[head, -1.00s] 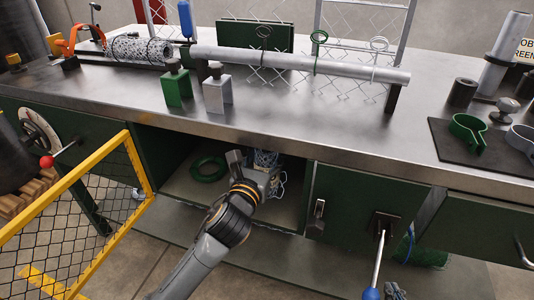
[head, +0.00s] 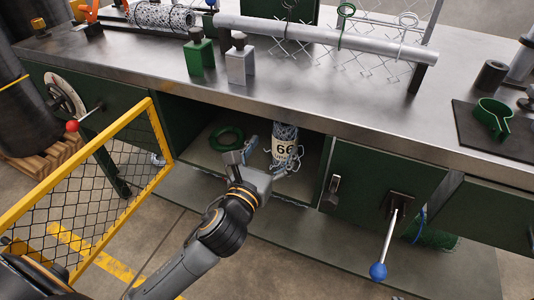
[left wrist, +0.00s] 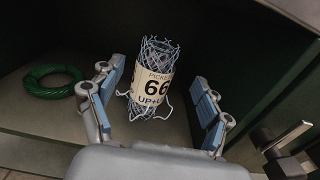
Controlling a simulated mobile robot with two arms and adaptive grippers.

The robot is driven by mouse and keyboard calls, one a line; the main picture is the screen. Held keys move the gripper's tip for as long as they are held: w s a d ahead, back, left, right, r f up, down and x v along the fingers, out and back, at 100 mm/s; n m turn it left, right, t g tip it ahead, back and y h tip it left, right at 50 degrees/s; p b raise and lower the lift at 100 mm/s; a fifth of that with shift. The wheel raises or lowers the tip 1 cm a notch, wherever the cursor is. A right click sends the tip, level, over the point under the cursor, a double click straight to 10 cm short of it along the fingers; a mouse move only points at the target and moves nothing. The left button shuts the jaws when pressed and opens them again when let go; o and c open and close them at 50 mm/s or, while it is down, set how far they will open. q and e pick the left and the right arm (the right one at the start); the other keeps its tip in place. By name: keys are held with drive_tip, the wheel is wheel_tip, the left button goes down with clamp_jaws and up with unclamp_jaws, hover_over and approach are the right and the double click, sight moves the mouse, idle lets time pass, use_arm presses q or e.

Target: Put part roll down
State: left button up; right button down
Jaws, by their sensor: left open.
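The part roll (head: 285,148) is a small upright roll of bluish wire mesh with a cream label reading 66. It stands on the floor of the open bay under the bench. It also shows in the left wrist view (left wrist: 158,58), with thin wire legs or ends low at its sides. My left gripper (head: 262,166) is open at the mouth of the bay, just in front of the roll. In the left wrist view its blue-padded fingers are spread to either side of the roll, with visible gaps. My right gripper is not in view.
A green wire coil (head: 227,138) lies in the bay, left of the roll. A closed green door (head: 352,195) with a black handle bounds the bay's right side. A blue-knobbed lever (head: 388,240) sticks out there. A yellow mesh gate (head: 75,200) stands at the left.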

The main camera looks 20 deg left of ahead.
use_arm(q)
drive_tip(key=s+f+n+g, duration=0.5)
drive_tip(key=s+f+n, duration=0.4)
drive_tip(key=n, duration=0.8)
drive_tip(key=s+a+f+n+g, duration=0.1)
drive_tip(key=s+f+n+g, duration=0.4)
drive_tip(key=n, duration=1.2)
drive_tip(key=s+f, duration=0.4)
drive_tip(key=shift+s+a+f+g+h, duration=0.2)
drive_tip(key=shift+a+g+h, duration=0.1)
drive_tip(key=shift+g, duration=0.1)
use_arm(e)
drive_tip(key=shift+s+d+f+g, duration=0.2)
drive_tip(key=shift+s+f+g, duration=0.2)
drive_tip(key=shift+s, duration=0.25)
use_arm(q)
drive_tip(key=shift+w, duration=0.1)
